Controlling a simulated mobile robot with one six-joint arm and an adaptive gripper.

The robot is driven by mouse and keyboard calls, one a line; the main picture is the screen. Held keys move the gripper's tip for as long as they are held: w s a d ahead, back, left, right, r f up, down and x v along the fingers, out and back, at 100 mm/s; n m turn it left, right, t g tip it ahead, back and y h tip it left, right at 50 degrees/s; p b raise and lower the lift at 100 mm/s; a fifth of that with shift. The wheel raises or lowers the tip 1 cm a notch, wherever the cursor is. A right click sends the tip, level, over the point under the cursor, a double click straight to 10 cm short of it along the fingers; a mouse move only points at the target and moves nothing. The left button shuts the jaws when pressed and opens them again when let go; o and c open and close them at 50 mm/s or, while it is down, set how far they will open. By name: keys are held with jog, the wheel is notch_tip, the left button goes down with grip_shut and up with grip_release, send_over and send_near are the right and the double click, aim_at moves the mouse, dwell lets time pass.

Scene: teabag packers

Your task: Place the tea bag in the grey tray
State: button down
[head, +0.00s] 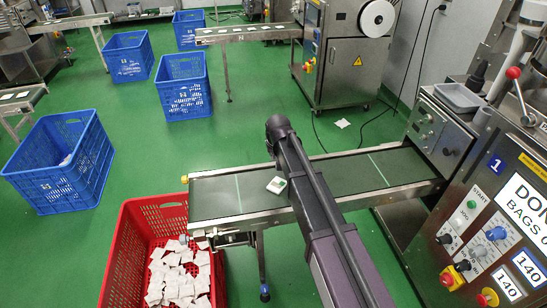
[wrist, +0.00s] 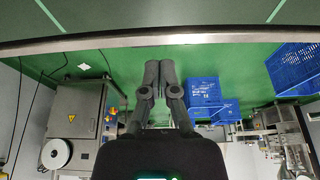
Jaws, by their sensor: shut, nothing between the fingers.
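A tea bag (head: 276,185), white with a green mark, lies on the dark conveyor belt (head: 330,170) in the head view, just left of my arm. A grey tray (head: 460,96) sits on top of the machine at the right. My gripper (wrist: 159,64) shows in the wrist view with its two fingers together and nothing between them. The belt edge crosses the top of that view, beyond the fingertips, and no tea bag shows there. In the head view my arm hides the gripper and part of the belt.
A red crate (head: 128,262) full of tea bags stands at the belt's left end. Several blue crates, including one at the left (head: 42,200), stand on the green floor. A control panel (head: 485,235) stands at the right. A steel machine (head: 350,70) stands behind.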

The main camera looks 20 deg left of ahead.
aim_at(280, 191)
jog(key=shift+b+x, duration=3.4)
jog(key=shift+x, duration=0.5)
jog(key=s, duration=0.1)
jog(key=s+d, duration=0.1)
jog(key=shift+s+d+r, duration=0.2)
jog(key=shift+s+d, duration=0.1)
jog(key=shift+s, duration=0.05)
jog(key=shift+s+d, duration=0.25)
jog(key=shift+s, duration=0.15)
jog(key=s+d, duration=0.1)
jog(key=s, duration=0.1)
jog(key=s+d, duration=0.2)
jog(key=s, duration=0.1)
jog(key=s+d, duration=0.1)
jog(key=s, duration=0.1)
jog(key=shift+s+d, duration=0.35)
jog(key=shift+w, duration=0.1)
